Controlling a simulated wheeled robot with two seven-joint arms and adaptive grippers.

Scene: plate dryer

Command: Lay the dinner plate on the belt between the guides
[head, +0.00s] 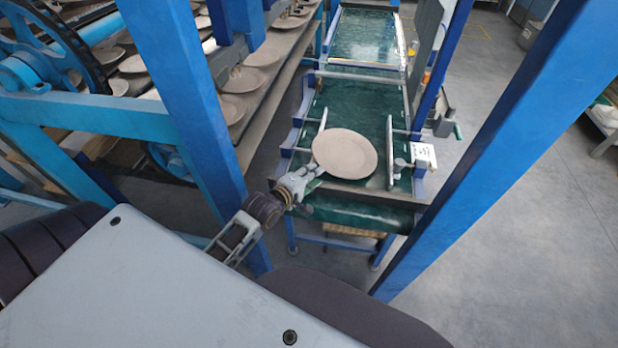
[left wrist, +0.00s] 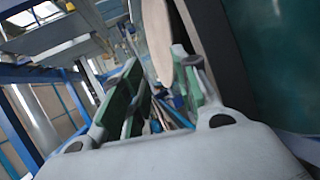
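The dinner plate (head: 345,153), beige and round, is over the near end of the green belt (head: 365,100) in the head view. It lies between the left guide (head: 322,122) and the right guide (head: 390,150), closer to the left one, whose near end it hides. I cannot tell whether it lies flat on the belt. My left gripper (head: 302,180) is at the plate's near-left rim. In the left wrist view the fingers (left wrist: 157,80) stand apart, with the plate (left wrist: 158,35) seen nearly edge-on at their tips. Firm contact is not clear. My right gripper is not in view.
Blue posts (head: 188,90) and (head: 490,150) stand on both sides of the near belt end. A rack with several plates (head: 260,80) is at the left. A crossbar (head: 358,193) spans the belt's near end. The belt beyond the plate is clear.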

